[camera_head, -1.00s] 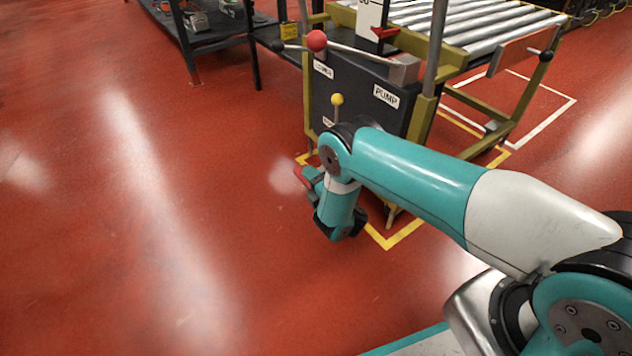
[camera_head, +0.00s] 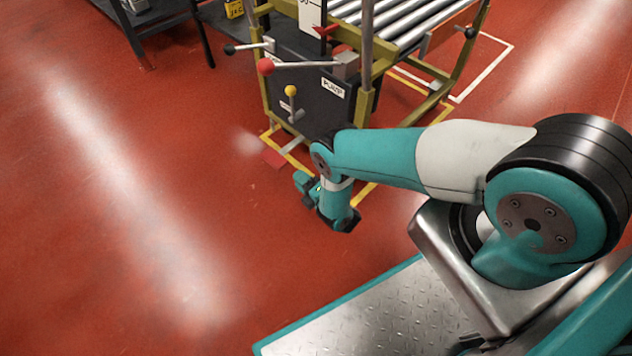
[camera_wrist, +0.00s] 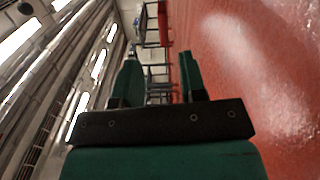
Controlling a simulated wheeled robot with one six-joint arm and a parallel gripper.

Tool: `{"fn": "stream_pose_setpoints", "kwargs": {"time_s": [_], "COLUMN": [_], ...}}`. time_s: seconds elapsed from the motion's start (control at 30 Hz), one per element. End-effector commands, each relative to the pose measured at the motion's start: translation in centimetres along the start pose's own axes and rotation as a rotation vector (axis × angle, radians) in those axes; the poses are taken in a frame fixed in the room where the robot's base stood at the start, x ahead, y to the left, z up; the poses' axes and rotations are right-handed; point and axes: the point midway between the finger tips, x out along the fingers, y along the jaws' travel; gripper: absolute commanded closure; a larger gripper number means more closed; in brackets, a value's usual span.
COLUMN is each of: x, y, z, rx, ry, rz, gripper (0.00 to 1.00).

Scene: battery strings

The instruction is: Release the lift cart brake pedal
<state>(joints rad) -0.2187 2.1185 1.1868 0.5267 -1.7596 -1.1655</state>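The lift cart (camera_head: 325,100) is a dark box in an olive frame with a roller top. A flat red pedal (camera_head: 273,158) on a grey bar sits low at its front left, close to the floor; I take it for the brake pedal. My gripper (camera_head: 301,184) is low in front of the cart, a little right of and nearer than the pedal, apart from it. In the wrist view, the two teal fingers of my gripper (camera_wrist: 160,78) stand apart with nothing between them. I cannot make out the pedal there.
The cart carries a red-knobbed pump lever (camera_head: 266,67), a yellow-knobbed lever (camera_head: 291,91) and a black-knobbed lever (camera_head: 230,49). Yellow floor tape (camera_head: 293,161) runs around its base. A dark rack (camera_head: 150,20) stands at the back left. The red floor left of the cart is clear.

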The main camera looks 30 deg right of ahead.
Motion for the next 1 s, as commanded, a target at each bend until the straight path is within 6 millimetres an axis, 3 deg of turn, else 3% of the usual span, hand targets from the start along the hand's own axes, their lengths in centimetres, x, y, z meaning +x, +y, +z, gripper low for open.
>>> {"fn": "stream_pose_setpoints", "kwargs": {"time_s": [0.1, 0.3, 1.0], "x": [-2.7, -5.3, -5.9], "y": [0.4, 0.1, 0.0], "z": [0.1, 0.1, 0.0], "rx": [-0.001, -0.002, -0.002], "ry": [-0.001, -0.001, 0.001], "rz": [-0.002, 0.001, 0.002], "gripper": [0.62, 0.62, 0.62]}}
